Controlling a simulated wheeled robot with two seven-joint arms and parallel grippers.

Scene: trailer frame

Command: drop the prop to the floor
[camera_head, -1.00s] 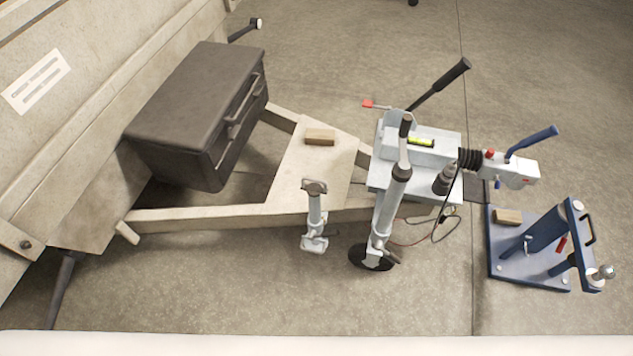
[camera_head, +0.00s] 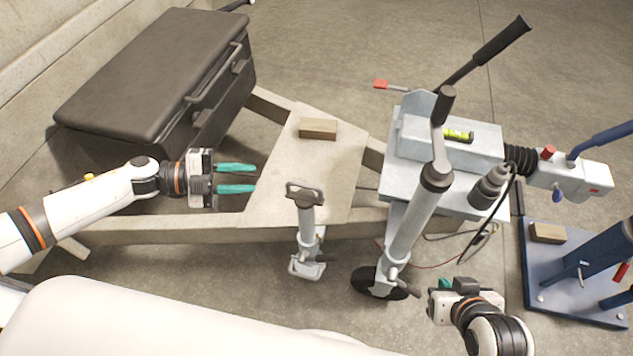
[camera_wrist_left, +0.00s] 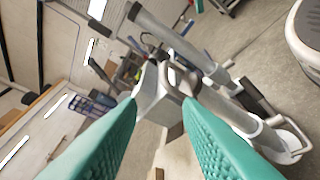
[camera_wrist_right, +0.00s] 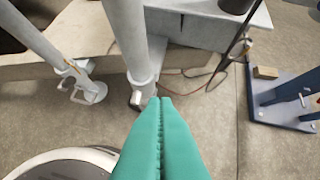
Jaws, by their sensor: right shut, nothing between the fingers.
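The prop (camera_head: 307,232) is a short upright grey tube with a loop handle on top and a flat foot, at the trailer frame's near beam. I cannot tell how far its foot is from the floor. My left gripper (camera_head: 236,178) is open and empty, left of the prop's handle and apart from it. In the left wrist view, the prop (camera_wrist_left: 232,112) lies ahead, its handle seen between the fingers. My right gripper (camera_head: 443,284) is shut and empty, low and right of the jockey wheel. The prop also shows at left in the right wrist view (camera_wrist_right: 45,50).
The jockey wheel tube (camera_head: 413,225) stands right of the prop. A dark toolbox (camera_head: 150,75) sits behind my left arm. A wooden block (camera_head: 318,128) lies on the frame plate. A blue stand (camera_head: 560,280) is at the right. Cables hang near the coupling.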

